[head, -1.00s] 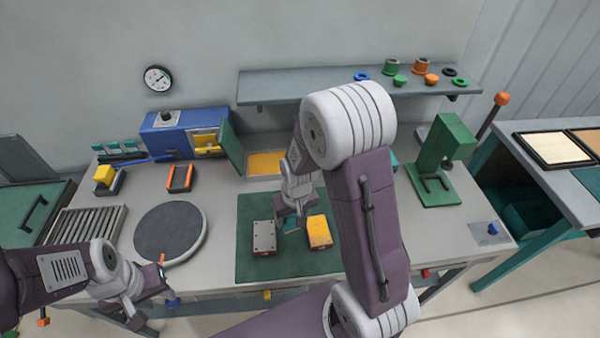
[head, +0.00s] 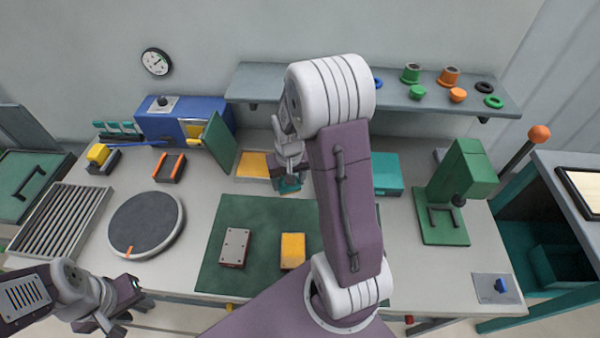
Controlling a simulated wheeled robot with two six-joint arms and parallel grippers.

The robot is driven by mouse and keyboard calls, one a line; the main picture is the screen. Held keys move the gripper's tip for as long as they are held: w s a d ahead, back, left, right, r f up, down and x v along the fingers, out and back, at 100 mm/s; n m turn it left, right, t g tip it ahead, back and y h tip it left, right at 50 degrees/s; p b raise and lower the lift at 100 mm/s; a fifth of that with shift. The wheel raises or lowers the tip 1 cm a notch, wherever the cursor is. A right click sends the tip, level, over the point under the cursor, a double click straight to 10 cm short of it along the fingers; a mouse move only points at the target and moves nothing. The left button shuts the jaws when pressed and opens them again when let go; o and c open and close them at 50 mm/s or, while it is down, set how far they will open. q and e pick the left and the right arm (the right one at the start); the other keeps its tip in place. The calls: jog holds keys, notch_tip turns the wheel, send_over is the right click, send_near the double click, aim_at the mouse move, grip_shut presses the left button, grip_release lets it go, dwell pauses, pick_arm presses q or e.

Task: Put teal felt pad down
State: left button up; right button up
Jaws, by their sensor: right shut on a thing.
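The teal felt pad (head: 290,186) shows as a small teal piece at the tips of my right gripper (head: 289,179). The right gripper is shut on it, and its fingers hide part of it. It is above the back of the workbench, at the right of a tray with an orange-yellow inside (head: 252,165). I cannot tell whether the pad touches anything below. My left gripper (head: 128,290) is at the front left edge of the bench, away from the pad; its finger gap is not clear.
A dark green mat (head: 262,212) carries a grey block (head: 234,247) and a yellow block (head: 293,250). A round dark turntable (head: 146,222) is at left. A teal box (head: 387,172) and a green press (head: 455,190) stand at right. An open blue cabinet (head: 180,125) stands behind.

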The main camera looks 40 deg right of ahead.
jog(key=s+d+m, duration=0.4)
jog(key=d, duration=0.9)
jog(key=shift+h, duration=0.3)
jog(key=w+f+p, duration=0.1)
jog(key=w+f, duration=0.1)
jog(key=w, duration=0.2)
jog(key=w+a+f+p, duration=0.1)
jog(key=w+f, duration=0.1)
jog(key=w, duration=0.2)
jog(key=w+a+f+p, duration=0.1)
jog(key=w+f, duration=0.1)
jog(key=w, duration=0.2)
jog(key=shift+f+p, duration=0.25)
jog(key=shift+p, duration=0.05)
notch_tip(320, 180, down, 4)
jog(key=shift+r+p, duration=0.15)
jog(key=shift+p, duration=0.55)
jog(key=shift+d+f, duration=0.1)
jog(key=shift+f, duration=0.25)
jog(key=o, duration=1.3)
jog(key=shift+b, duration=0.3)
